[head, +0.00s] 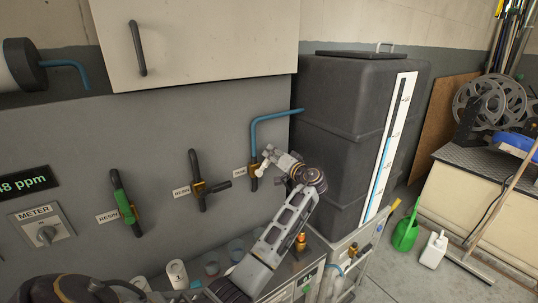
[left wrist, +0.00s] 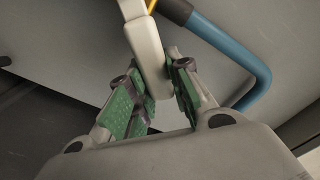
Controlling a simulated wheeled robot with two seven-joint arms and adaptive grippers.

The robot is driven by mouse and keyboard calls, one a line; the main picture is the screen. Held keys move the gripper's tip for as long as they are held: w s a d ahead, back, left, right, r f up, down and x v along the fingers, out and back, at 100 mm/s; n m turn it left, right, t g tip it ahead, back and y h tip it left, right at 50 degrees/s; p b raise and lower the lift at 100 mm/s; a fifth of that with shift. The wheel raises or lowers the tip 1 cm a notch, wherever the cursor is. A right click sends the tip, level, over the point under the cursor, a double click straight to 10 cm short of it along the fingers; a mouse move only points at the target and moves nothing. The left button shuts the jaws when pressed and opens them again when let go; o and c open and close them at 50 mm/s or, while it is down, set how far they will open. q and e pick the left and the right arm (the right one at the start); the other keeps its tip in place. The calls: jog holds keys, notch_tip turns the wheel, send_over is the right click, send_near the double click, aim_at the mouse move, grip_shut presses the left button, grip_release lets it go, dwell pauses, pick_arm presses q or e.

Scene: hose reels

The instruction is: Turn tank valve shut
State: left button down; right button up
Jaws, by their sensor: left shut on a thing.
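The tank valve (head: 254,180) is a brass fitting on the grey wall, below a bent blue pipe (head: 275,116) that leads to the dark tank (head: 345,85). Its label is partly readable beside it. My left gripper (head: 267,163) is at this valve and partly covers it. In the left wrist view my left gripper (left wrist: 163,85) has its green-padded fingers closed on the pale valve handle (left wrist: 147,42), with a bit of brass and the blue pipe (left wrist: 230,50) behind. The handle's exact angle is hard to tell in the head view. My right gripper is not in view.
Two valves marked RESIN stand to the left, one with a green handle (head: 121,198), one with a dark sideways handle (head: 216,187). A bench with jars (head: 235,250) lies below. A level gauge (head: 388,145) is on the tank. A green watering can (head: 406,232) stands on the floor.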

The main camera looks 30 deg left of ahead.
pick_arm(q)
jog(key=shift+w+d+f+m, duration=0.2)
jog(key=shift+w+f+m, duration=0.35)
jog(key=shift+m, duration=0.45)
jog(key=f+m, duration=0.2)
jog(key=w+f+m, duration=0.1)
jog(key=m, duration=0.2)
jog(key=f+m+p, duration=0.1)
jog(key=f+m, duration=0.1)
jog(key=shift+w+d+f, duration=0.2)
jog(key=shift+d+f, duration=0.1)
jog(key=shift+d, duration=0.05)
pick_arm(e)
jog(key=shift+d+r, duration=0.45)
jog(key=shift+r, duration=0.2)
pick_arm(q)
jog(key=shift+m, duration=0.3)
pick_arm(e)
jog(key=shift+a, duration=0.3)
pick_arm(q)
jog(key=c, duration=1.3)
grip_release()
jog(key=v, duration=1.2)
jog(key=shift+f, duration=0.1)
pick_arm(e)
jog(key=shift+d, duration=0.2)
